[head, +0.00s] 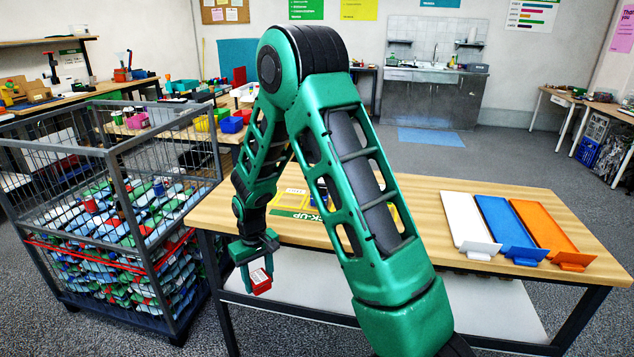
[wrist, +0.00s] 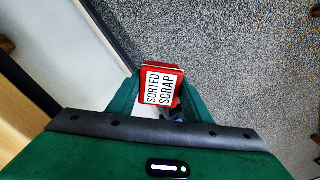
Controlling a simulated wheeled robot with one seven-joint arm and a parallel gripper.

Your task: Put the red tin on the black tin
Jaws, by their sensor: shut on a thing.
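My gripper (head: 259,278) is shut on the red tin (head: 261,284), in front of the table's near left edge and below its top. In the wrist view the red tin (wrist: 160,87) shows a white label reading "SORTED SCRAP" between the fingers. No black tin can be made out for sure. A small dark object (head: 319,192) on the table is partly hidden by my arm, and another dark one (head: 158,187) lies on the bags in the wire cage; I cannot tell what either is.
The wooden table (head: 450,200) carries yellow-edged trays (head: 290,198), partly hidden, and white (head: 465,220), blue (head: 508,225) and orange (head: 545,228) trays at right. A wire cage (head: 110,150) full of coloured bags stands left of the table. Grey floor is clear behind it.

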